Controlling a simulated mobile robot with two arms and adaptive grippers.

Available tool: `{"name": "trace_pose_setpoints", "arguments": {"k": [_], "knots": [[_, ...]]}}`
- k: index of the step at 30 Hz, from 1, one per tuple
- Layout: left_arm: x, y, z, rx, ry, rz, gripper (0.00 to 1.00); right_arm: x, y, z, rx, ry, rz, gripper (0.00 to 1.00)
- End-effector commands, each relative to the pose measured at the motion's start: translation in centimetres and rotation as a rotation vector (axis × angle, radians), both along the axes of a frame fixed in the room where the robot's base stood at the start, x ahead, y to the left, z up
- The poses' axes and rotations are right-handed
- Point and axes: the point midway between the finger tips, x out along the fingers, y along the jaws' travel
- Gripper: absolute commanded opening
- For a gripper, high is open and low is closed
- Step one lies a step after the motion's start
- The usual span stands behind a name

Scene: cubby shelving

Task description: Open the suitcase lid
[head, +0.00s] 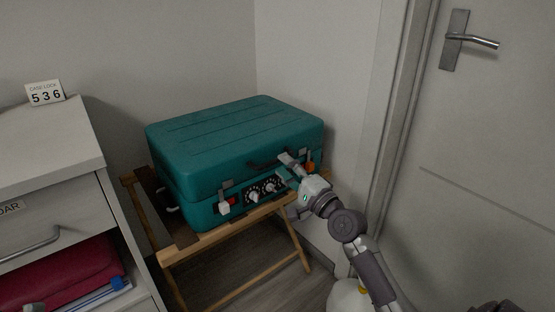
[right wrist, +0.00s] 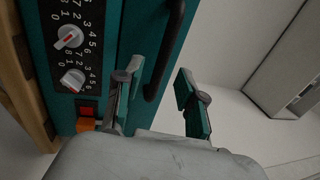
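The teal suitcase (head: 235,145) lies on a wooden folding stand with its lid (head: 215,130) down. Its front has a dark handle (head: 264,163), also in the right wrist view (right wrist: 172,50), and a black dial panel (head: 262,190) with pale knobs, two of them clear in the right wrist view (right wrist: 68,37). A metal latch (head: 225,192) sits at the front left beside a red patch. My right gripper (head: 287,160) is at the front right, by the handle's end; its fingers (right wrist: 160,92) are apart, with nothing seen gripped. A grey tip, probably my left gripper (head: 34,307), barely shows.
A card reading "CASE LOCK 536" (head: 45,93) stands on the white cabinet (head: 40,140) at left. An open compartment there holds a red item (head: 60,275). A wall stands behind the suitcase and a door (head: 490,130) is at right. The wooden stand (head: 225,236) has open floor beneath.

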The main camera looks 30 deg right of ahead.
Motion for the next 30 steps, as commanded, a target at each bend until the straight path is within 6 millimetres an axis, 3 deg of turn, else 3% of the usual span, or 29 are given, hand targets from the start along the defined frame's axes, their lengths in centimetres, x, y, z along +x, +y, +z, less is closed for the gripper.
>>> {"name": "trace_pose_setpoints", "arguments": {"k": [7,18,19,26,30], "knots": [[-0.5,0.0,0.5,-0.013,-0.045,-0.003,0.40,2.9,0.3,0.5,0.002,-0.001,0.001,0.39],[-0.7,0.1,0.8,-0.016,-0.060,-0.003,0.40,3.5,0.3,0.6,0.000,0.001,0.001,0.39],[-0.7,0.1,0.8,-0.016,-0.060,-0.003,0.40,3.5,0.3,0.6,0.000,0.001,0.001,0.38],[-0.6,0.1,0.8,-0.016,-0.060,-0.003,0.40,3.4,0.3,0.6,0.000,0.001,0.001,0.00],[-0.6,0.1,0.8,-0.016,-0.060,-0.003,0.40,3.4,0.3,0.6,0.000,0.001,0.001,0.00]]}}
